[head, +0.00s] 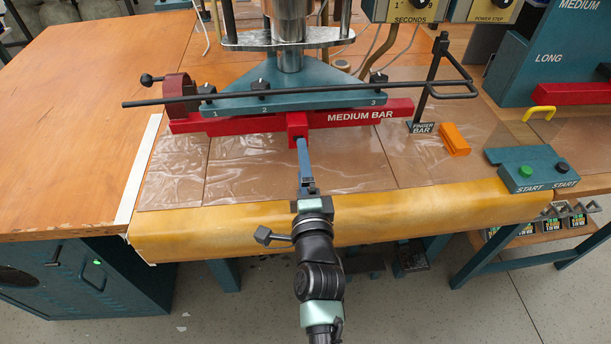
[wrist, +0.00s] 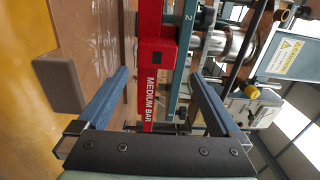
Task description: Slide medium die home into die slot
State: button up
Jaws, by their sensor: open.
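The medium die is a long red bar (head: 360,116) labelled MEDIUM BAR, with a square red block (head: 297,124) on its front. It lies along the underside of the teal press head (head: 290,102), its ends reaching past the head on both sides. The slot itself is hidden. My gripper (head: 300,142) is at the front block in the head view. In the wrist view my gripper (wrist: 160,77) has its two blue fingers apart, with the red bar (wrist: 150,75) showing between them. I cannot tell whether the fingers touch the block.
A black rod (head: 230,98) runs across the front of the head to a finger bar stand (head: 432,85). An orange block (head: 455,139) and a start button box (head: 530,169) are at right. Clear sheet covers the table before the die. A padded yellow edge (head: 200,235) runs along the front.

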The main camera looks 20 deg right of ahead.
jog(key=shift+p+v, duration=0.7)
jog(key=shift+v, duration=1.65)
jog(key=w+a+r+n+t+y, duration=0.1)
jog(key=a+r+n+t, duration=0.2)
jog(key=r, duration=0.7)
jog(key=w+a+r+n+t+y, duration=0.1)
jog(key=a+r+n, duration=0.3)
jog(key=r, duration=0.6)
jog(key=w+a+r+n+t+y, duration=0.1)
jog(key=a+r+n, duration=0.25)
jog(key=r, duration=0.65)
jog(key=s+a+r+n+t+y, duration=0.1)
jog(key=s+a+r+n+t, duration=0.15)
jog(key=s+r+n, duration=0.6)
jog(key=s+a+r+n+t+y, duration=0.1)
jog(key=s+a+r+t, duration=0.2)
jog(key=r, duration=1)
notch_tip(320, 180, up, 13)
jog(key=s+n+p, duration=0.1)
jog(key=s+p, duration=0.2)
jog(key=p, duration=0.9)
